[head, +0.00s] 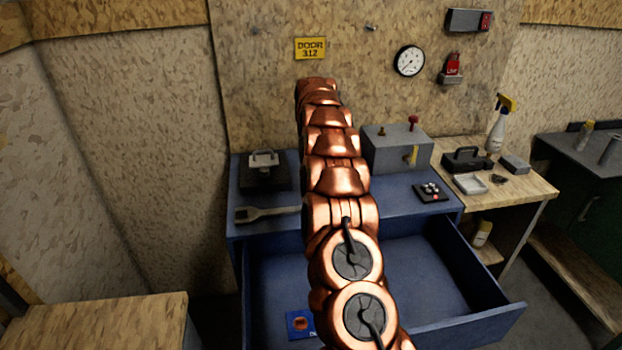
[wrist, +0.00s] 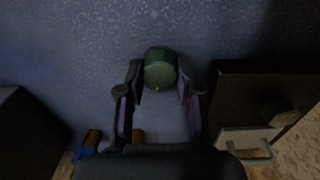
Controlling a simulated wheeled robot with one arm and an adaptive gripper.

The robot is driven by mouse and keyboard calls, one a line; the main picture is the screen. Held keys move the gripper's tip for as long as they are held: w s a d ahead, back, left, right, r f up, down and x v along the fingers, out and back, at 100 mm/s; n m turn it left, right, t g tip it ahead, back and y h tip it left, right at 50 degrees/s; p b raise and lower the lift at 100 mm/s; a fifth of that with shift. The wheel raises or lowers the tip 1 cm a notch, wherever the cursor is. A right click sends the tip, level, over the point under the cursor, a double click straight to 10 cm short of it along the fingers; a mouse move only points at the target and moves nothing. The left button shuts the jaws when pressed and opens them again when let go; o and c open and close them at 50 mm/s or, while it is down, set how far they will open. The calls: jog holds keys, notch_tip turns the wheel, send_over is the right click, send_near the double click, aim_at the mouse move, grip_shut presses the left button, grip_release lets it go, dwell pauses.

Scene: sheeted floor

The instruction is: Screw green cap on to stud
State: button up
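The green cap (wrist: 160,70) shows in the wrist view as a short dark green cylinder, in front of a speckled blue surface. My gripper (wrist: 160,80) has one finger on each side of it, with the fingertips close to its sides. I cannot tell whether the pads touch the cap, or whether it rests on the surface or is held above it. No stud can be made out in either view. In the head view, my copper-coloured arm reaches toward the blue bench (head: 400,188) and hides part of it; the cap and gripper are not visible there.
A dark block with a silver handle (head: 265,158) stands at the bench's left, beside a grey wrench-like tool (head: 265,212). A grey box (head: 397,148) with a red knob stands right of my arm, near a small black panel (head: 431,192). The blue drawer (head: 430,270) is open.

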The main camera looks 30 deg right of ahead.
grip_shut()
jog(key=m+b, duration=0.1)
jog(key=m, duration=0.2)
jog(key=shift+a+f+m, duration=0.1)
jog(key=shift+f+m, duration=0.05)
jog(key=shift+m, duration=0.15)
jog(key=m+b, duration=0.2)
jog(key=m, duration=0.3)
jog(key=m+b, duration=0.2)
jog(key=m, duration=0.4)
jog(key=m+p, duration=0.1)
jog(key=m, duration=0.2)
jog(key=shift+r+m, duration=0.3)
jog(key=shift+f+m+p, duration=0.1)
jog(key=shift+m+p, duration=0.2)
jog(key=shift+m, duration=0.3)
jog(key=o, duration=0.6)
grip_release()
